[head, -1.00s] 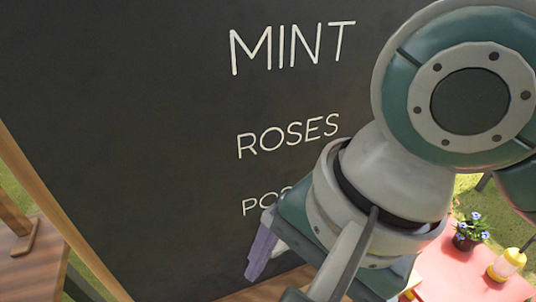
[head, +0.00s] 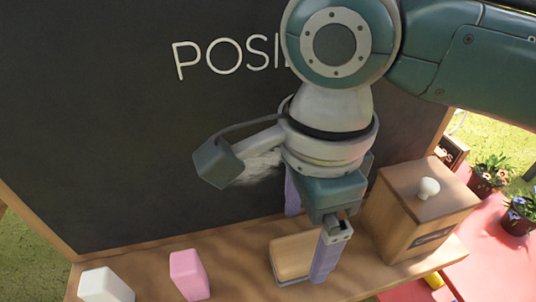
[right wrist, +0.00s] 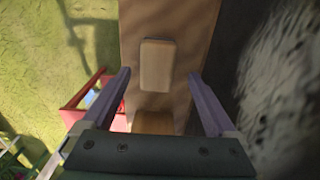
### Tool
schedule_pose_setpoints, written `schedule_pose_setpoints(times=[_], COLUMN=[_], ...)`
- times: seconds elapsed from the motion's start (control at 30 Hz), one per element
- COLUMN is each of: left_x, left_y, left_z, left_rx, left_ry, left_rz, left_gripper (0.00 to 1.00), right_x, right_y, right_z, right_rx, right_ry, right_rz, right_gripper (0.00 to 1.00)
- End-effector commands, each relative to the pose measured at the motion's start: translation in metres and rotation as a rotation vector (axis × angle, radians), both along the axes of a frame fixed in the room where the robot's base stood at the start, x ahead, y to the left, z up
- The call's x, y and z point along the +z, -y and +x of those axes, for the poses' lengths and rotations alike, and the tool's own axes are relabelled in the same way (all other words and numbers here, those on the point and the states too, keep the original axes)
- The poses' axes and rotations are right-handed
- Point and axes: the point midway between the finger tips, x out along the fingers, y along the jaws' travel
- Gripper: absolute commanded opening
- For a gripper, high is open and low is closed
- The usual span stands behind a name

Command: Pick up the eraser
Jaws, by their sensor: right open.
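The eraser (head: 292,257) is a tan block with a grey underside. It lies on the wooden ledge (head: 240,264) below the chalkboard, and it also shows in the right wrist view (right wrist: 157,65). My right gripper (head: 305,246) is open, with its purple fingers pointing down over the ledge at the eraser. In the right wrist view the eraser appears between the two fingers (right wrist: 159,74), apart from both. In the head view the near finger hides part of its right side. My left gripper is not in view.
A white block (head: 105,285) and a pink block (head: 188,274) stand on the ledge to the left. A wooden box (head: 415,215) with a white knob stands close on the right. The chalkboard (head: 120,130) rises behind. Potted flowers (head: 519,213) stand on a red table at right.

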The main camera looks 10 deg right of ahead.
Motion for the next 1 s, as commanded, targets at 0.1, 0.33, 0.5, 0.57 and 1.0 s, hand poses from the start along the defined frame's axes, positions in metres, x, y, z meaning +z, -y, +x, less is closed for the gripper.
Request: schedule_pose_setpoints(times=[0.1, 0.33, 0.5, 0.57, 1.0], left_x=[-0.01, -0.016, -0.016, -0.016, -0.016], left_y=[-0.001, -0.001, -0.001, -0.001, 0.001], left_z=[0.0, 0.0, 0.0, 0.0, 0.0], left_rx=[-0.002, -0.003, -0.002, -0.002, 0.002], left_ry=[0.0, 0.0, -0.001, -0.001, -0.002], left_rz=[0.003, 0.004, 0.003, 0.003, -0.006], left_gripper=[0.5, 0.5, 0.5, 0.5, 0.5], right_x=[-0.023, -0.043, -0.043, -0.043, -0.043], right_y=[-0.002, -0.002, -0.003, -0.003, -0.003], right_z=[-0.004, -0.004, -0.004, -0.004, -0.004], right_rx=[0.001, 0.0, 0.001, 0.001, 0.001], right_ry=[-0.002, 0.001, 0.001, 0.001, 0.001], right_rz=[-0.003, -0.001, 0.0, 0.0, 0.0], right_gripper=[0.93, 0.93, 0.93, 0.89, 0.4])
